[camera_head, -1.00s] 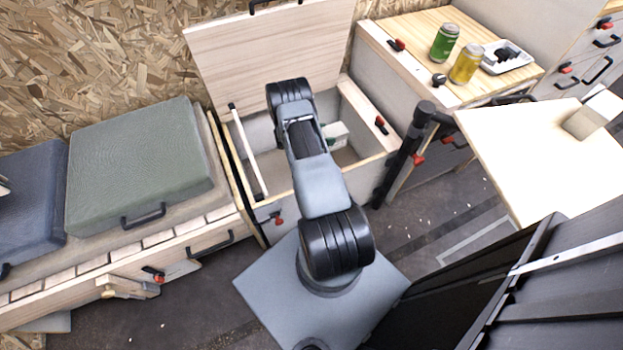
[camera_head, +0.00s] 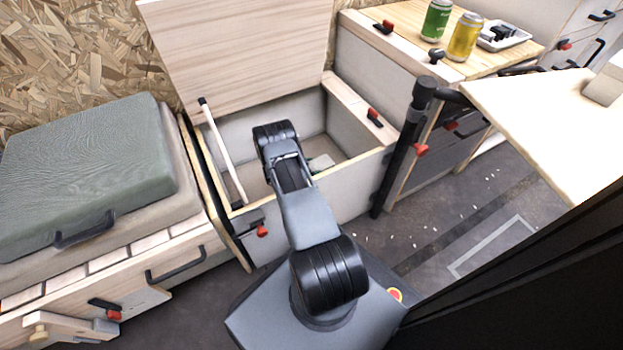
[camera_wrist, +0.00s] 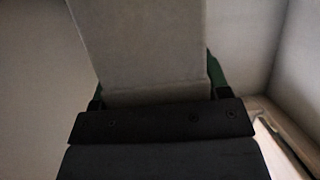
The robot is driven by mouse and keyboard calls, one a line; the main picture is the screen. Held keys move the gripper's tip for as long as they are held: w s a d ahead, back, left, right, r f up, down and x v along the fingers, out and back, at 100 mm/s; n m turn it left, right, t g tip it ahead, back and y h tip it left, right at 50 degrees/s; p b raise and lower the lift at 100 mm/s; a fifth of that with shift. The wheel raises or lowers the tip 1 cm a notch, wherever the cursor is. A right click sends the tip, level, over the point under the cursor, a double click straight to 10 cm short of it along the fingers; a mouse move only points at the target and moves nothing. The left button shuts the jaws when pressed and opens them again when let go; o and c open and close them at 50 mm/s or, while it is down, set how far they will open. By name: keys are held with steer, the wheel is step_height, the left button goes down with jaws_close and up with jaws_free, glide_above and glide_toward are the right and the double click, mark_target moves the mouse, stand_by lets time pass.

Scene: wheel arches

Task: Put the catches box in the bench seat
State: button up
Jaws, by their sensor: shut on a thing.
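The bench seat (camera_head: 352,188) stands open in the head view, its pale wooden lid (camera_head: 240,50) tilted up against the back wall. My arm reaches over the front rim, with its end down inside the open compartment. A small pale piece, seemingly the catches box (camera_head: 321,162), shows just right of my arm, within the compartment's outline; most of it is hidden. In the wrist view, my gripper (camera_wrist: 156,92) is shut on the plain grey-beige box (camera_wrist: 145,45), with green showing at both sides. Whether the box touches the compartment floor I cannot tell.
A thin white stay (camera_head: 223,150) stands at the compartment's left side. A green cushion (camera_head: 90,165) lies on the bench to the left. A dark post (camera_head: 400,150) and a counter with a green can (camera_head: 436,20) and yellow can (camera_head: 465,37) are to the right.

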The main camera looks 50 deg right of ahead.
steer(key=shift+f+b, duration=1.05)
steer(key=shift+f, duration=1.2)
steer(key=shift+r, duration=0.1)
steer(key=o, duration=0.7)
steer(key=shift+f, duration=0.2)
steer(key=shift+c, duration=0.2)
steer(key=o, duration=0.5)
steer(key=shift+c, duration=0.2)
steer(key=shift+r, duration=0.1)
steer(key=shift+w+a+r, duration=0.1)
steer(key=shift+a+r, duration=0.05)
steer(key=shift+r, duration=0.1)
steer(key=p+v, duration=0.3)
steer(key=v, duration=0.4)
